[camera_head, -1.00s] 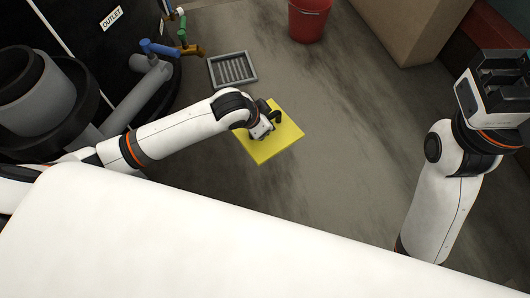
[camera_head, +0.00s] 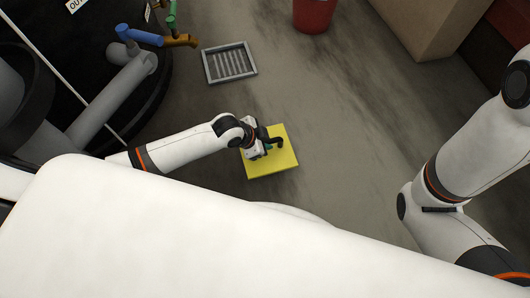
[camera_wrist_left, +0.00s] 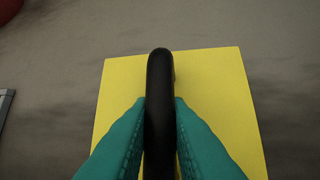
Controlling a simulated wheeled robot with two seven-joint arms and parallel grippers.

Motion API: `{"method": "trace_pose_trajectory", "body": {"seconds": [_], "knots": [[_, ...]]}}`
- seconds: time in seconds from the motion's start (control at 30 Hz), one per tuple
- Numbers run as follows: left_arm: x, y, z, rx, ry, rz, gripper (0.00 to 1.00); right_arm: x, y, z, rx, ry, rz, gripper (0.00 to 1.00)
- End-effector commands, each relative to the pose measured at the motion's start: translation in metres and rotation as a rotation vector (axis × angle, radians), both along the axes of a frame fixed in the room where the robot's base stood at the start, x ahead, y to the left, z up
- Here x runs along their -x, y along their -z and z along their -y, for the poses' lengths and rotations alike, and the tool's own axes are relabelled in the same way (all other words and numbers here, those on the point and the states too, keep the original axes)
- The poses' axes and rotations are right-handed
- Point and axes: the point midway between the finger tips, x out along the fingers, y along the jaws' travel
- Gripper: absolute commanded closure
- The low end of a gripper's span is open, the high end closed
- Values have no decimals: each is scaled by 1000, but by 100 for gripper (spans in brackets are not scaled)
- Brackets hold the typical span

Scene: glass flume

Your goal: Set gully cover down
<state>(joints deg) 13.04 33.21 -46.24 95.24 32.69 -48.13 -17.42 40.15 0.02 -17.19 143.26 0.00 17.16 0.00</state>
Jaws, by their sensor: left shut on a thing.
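The gully cover is a flat yellow square plate (camera_head: 284,160) with a black arched handle (camera_head: 276,142). In the head view it is near the middle, beyond my white body. My left gripper (camera_head: 262,149) is over the plate, shut on the handle. In the left wrist view, the teal fingers (camera_wrist_left: 160,140) press on both sides of the black handle (camera_wrist_left: 159,90), with the yellow plate (camera_wrist_left: 215,90) below. I cannot tell whether the plate touches the floor. My right arm is at the right edge; its gripper is out of view.
A grey-framed gully grate (camera_head: 229,62) lies in the floor beyond the plate, to the left. A dark tank with blue (camera_head: 140,36) and orange-brown pipes stands at left. A red bucket (camera_head: 313,12) and cardboard box (camera_head: 418,25) are at the back. The central floor is open.

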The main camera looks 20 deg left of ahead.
Motion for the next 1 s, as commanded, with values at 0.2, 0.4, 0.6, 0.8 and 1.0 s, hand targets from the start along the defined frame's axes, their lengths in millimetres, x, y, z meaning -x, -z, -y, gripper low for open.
{"method": "trace_pose_trajectory", "body": {"seconds": [0.2,0.4,0.6,0.8,1.0], "knots": [[-1,15,1,2,0,5,100,0,14,0,0,0,0,64],[-1,42,0,0,0,3,100,0,37,0,0,0,1,64],[-1,49,0,2,0,5,100,0,42,0,0,0,0,64],[-1,48,0,1,0,4,100,0,41,0,0,0,0,64],[0,52,0,0,0,1,66,0,41,0,0,0,0,64]]}}
